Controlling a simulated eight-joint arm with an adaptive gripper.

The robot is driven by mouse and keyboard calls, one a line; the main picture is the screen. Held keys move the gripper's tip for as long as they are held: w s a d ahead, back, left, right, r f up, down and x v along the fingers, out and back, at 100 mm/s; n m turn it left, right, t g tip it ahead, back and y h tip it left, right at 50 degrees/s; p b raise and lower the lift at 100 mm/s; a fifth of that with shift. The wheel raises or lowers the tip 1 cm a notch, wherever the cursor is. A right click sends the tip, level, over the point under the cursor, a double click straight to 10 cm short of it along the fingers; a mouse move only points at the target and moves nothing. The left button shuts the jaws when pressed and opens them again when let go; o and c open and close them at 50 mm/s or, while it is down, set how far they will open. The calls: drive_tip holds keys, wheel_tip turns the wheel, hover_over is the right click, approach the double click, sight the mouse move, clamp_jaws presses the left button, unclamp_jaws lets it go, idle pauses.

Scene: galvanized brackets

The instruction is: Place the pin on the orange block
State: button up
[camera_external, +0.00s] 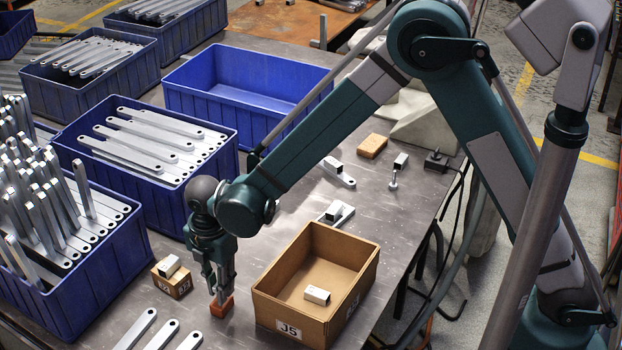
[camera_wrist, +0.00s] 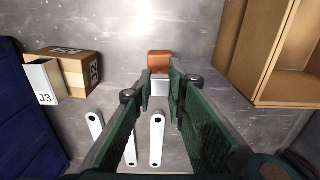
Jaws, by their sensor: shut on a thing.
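The orange block (camera_external: 222,307) sits on the metal table, directly below my gripper's fingertips. It also shows in the wrist view (camera_wrist: 160,62), just beyond the fingertips. My gripper (camera_external: 220,287) points down and is shut on a pale metal piece, apparently the pin (camera_wrist: 160,88), which shows between the fingertips (camera_wrist: 160,92) in the wrist view. The fingers hide most of the pin in the external view. I cannot tell whether the pin touches the block.
A cardboard box (camera_external: 264,305) stands close on the right with a small metal block inside. A small carton (camera_external: 177,287) stands on the left. Flat brackets (camera_external: 160,334) lie in front. Blue crates (camera_external: 75,305) of metal bars line the left.

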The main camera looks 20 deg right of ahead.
drive_tip(key=shift+f, duration=0.25)
drive_tip(key=shift+f, duration=0.15)
drive_tip(key=o, duration=0.9)
drive_tip(key=shift+o, duration=0.2)
drive_tip(key=shift+r, duration=0.25)
wheel_tip(320, 180, up, 12)
drive_tip(key=p, duration=0.2)
drive_tip(key=shift+f, duration=0.1)
idle(0.7)
